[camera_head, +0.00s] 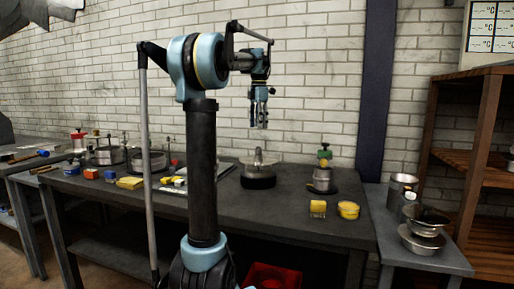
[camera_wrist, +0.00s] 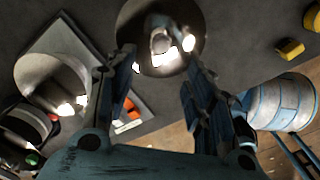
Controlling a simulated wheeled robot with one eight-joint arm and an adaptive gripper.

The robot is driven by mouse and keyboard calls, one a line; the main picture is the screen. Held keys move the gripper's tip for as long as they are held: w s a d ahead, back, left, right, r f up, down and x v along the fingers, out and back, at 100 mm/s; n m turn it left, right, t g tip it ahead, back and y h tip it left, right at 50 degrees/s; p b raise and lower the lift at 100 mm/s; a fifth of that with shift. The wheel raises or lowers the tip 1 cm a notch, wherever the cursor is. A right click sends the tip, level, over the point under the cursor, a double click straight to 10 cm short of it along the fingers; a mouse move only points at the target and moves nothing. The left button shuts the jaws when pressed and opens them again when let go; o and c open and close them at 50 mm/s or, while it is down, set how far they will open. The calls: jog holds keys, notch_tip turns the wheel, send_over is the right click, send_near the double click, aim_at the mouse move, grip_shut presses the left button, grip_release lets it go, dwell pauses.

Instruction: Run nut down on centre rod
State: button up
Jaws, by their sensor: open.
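My gripper (camera_head: 259,125) hangs pointing down above the workbench, its jaws apart and nothing seen between them. Below it stands a round metal part (camera_head: 260,161) on a dark round base (camera_head: 258,182), with a short upright piece at its middle. I cannot tell whether that piece is the centre rod or carries the nut. In the wrist view my gripper's fingers (camera_wrist: 158,58) are spread. The shiny metal part (camera_wrist: 135,22) lies beyond the fingertips, with a pale rounded piece (camera_wrist: 160,42) at its middle. A gap separates gripper and part. No separate nut can be made out.
A metal pot with a green and yellow top (camera_head: 324,172) stands right of the part. Yellow pieces (camera_head: 348,210) lie near the front edge. Metal pans with upright rods (camera_head: 148,160) stand at left. A side table (camera_head: 432,257) holds metal pots. A wooden shelf (camera_head: 470,160) stands right.

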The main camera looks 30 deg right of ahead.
aim_at(258, 147)
notch_tip(258, 147, down, 11)
jog(key=shift+f, duration=0.2)
dwell(0.3)
grip_shut()
jog(key=m, duration=0.5)
jog(key=shift+m, duration=0.3)
jog(key=m, duration=0.4)
jog(key=shift+m, duration=0.4)
jog(key=shift+c, duration=0.2)
grip_release()
jog(key=shift+w, duration=0.1)
jog(key=shift+o, duration=0.2)
